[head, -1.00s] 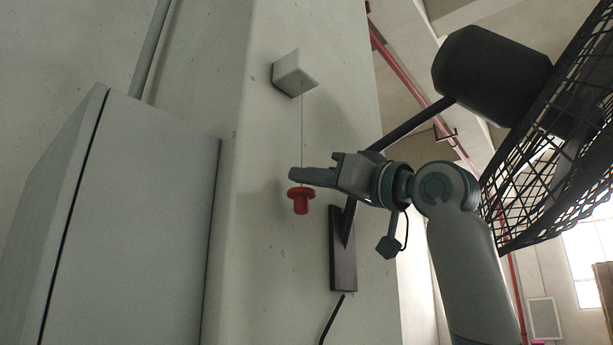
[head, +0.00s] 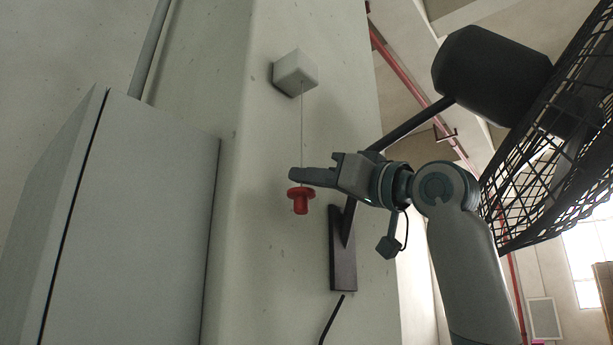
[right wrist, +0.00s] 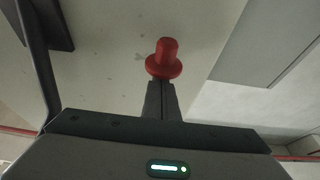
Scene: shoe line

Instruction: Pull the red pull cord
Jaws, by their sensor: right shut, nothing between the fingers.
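The red pull-cord handle (head: 301,200) hangs on a thin cord (head: 302,120) from a white box (head: 295,73) on the pillar, in the head view. My right gripper (head: 294,174) is shut, its fingertips just above the handle's flange and at the cord. Whether the fingers touch the cord or handle I cannot tell. In the right wrist view the red handle (right wrist: 164,58) shows beyond the tips of the closed fingers (right wrist: 161,98). Nothing shows held between them. My left gripper is not in view.
A grey cabinet (head: 130,220) stands at the left. A large black caged fan (head: 560,130) hangs at the right, close to my right arm. Its dark bracket (head: 343,260) is fixed to the pillar (head: 275,290) right of the handle. The space below the handle is clear.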

